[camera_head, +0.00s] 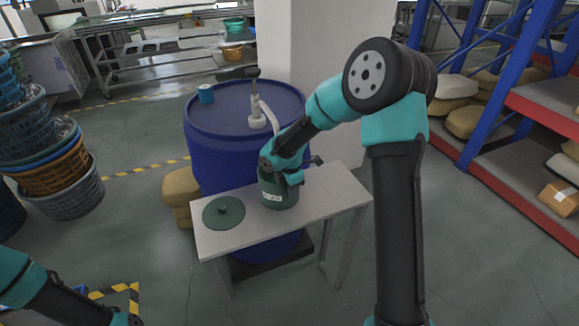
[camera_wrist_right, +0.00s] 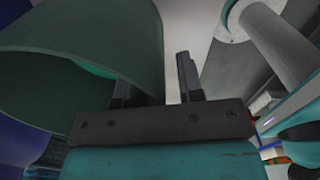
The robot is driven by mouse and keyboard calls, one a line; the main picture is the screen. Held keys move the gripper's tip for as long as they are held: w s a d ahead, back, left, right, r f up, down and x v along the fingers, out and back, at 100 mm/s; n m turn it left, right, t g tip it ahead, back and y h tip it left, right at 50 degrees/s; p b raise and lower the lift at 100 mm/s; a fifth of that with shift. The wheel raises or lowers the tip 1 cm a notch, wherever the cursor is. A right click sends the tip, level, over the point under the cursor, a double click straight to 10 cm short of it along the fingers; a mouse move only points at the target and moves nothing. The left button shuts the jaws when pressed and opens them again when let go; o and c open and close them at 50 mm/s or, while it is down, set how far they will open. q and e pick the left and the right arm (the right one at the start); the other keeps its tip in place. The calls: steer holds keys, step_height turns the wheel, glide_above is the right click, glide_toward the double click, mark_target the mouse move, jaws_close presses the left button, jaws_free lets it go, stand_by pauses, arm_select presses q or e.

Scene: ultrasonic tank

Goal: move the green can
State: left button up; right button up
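The green can (camera_head: 277,195) stands upright on a small white table, with a pale label on its front. It also shows in the right wrist view as a large, open-mouthed dark green wall (camera_wrist_right: 135,40). My right gripper (camera_head: 291,178) is at the can's upper part. In the right wrist view its two fingers (camera_wrist_right: 160,85) are spread, with a gap; one is by the can's wall and the other stands clear of it. The fingers do not look closed on the can. My left arm enters at the bottom left; its fingers are out of frame.
A green round lid (camera_head: 224,212) lies on the white table (camera_head: 325,190), left of the can. Stacked baskets (camera_head: 65,185) are left; shelving (camera_head: 520,100) is right.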

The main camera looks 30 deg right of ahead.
step_height(320, 180, up, 17)
stand_by(0.4)
steer(key=shift+f, duration=0.2)
